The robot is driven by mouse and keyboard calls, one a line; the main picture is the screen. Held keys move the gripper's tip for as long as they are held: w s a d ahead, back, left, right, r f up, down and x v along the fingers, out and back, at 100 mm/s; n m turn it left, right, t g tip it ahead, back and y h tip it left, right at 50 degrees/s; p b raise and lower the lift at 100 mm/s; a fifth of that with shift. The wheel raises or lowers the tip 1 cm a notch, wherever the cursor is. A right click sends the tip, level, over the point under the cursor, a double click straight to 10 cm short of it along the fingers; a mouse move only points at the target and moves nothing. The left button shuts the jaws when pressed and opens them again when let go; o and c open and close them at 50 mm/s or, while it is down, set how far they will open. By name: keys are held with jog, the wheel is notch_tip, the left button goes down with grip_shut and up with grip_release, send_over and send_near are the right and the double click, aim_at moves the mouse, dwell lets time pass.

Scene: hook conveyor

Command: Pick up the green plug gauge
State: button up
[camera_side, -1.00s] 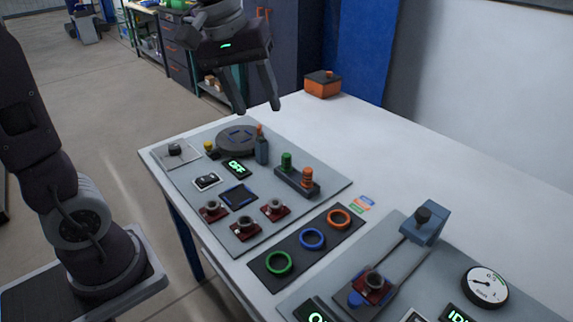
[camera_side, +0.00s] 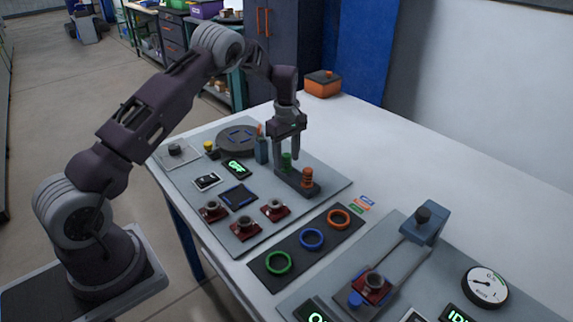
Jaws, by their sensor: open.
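The green plug gauge (camera_side: 286,161) stands upright in the left end of a dark grey holder block (camera_side: 296,186). An orange plug gauge (camera_side: 307,177) stands in the right end of the same block. My gripper (camera_side: 287,156) points straight down over the green gauge. Its open fingers are around or very close to the gauge's upper part; I cannot tell whether they touch it. The gauge's lower part sits in the holder.
A blue-grey upright block (camera_side: 262,151) with an orange tip stands just left of my gripper, near a dark round turntable (camera_side: 238,139). Several red-based parts with grey rings (camera_side: 244,224) lie in front. Green, blue and orange rings (camera_side: 312,239) lie on a dark tray.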

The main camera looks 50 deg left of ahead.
aim_at(286, 155)
grip_shut()
dwell(0.3)
notch_tip(286, 155, up, 10)
jog(key=shift+f, duration=0.1)
